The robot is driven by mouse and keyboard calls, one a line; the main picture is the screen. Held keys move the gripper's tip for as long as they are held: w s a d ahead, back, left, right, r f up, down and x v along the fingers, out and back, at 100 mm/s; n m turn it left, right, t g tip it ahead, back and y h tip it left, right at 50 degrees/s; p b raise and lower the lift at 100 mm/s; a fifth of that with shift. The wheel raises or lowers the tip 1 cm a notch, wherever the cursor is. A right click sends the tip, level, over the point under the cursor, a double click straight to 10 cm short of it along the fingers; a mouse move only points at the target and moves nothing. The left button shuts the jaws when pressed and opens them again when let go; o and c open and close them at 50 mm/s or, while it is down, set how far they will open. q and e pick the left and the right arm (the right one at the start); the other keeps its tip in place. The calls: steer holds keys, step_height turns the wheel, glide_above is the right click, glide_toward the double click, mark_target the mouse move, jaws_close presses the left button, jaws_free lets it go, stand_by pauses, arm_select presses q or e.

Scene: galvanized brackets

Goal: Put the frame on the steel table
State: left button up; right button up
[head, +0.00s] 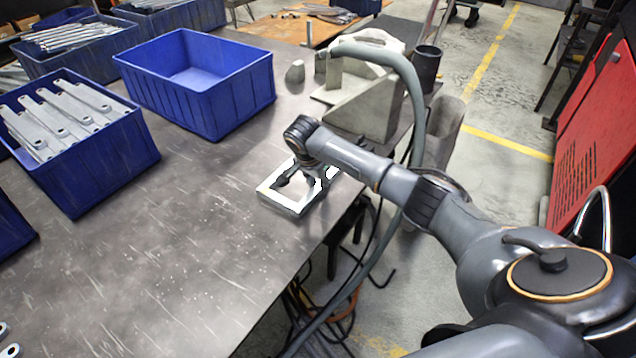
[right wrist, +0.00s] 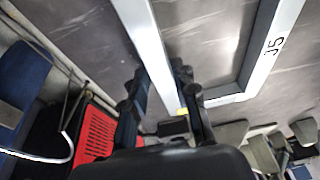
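The frame (head: 282,203) is a pale, flat rectangular ring with an open middle. In the head view it is at the right edge of the steel table (head: 190,235), lying flat on it or just above it; I cannot tell which. My right gripper (head: 297,182) reaches down onto the frame from the right. In the right wrist view one bar of the frame (right wrist: 150,45) passes between the fingers of my right gripper (right wrist: 162,95), which close on it. Dark lettering shows on another bar. My left gripper is not in view.
Blue bins (head: 205,95) stand at the back and left; one (head: 105,165) holds several galvanized brackets (head: 65,118). A grey machine block (head: 365,105) and a dark cup (head: 427,65) are behind the frame. The table's middle and front are clear. A red panel (head: 600,130) stands at right.

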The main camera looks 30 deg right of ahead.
steer(key=shift+o, duration=1)
steer(key=p+v, duration=0.1)
steer(key=v, duration=1.1)
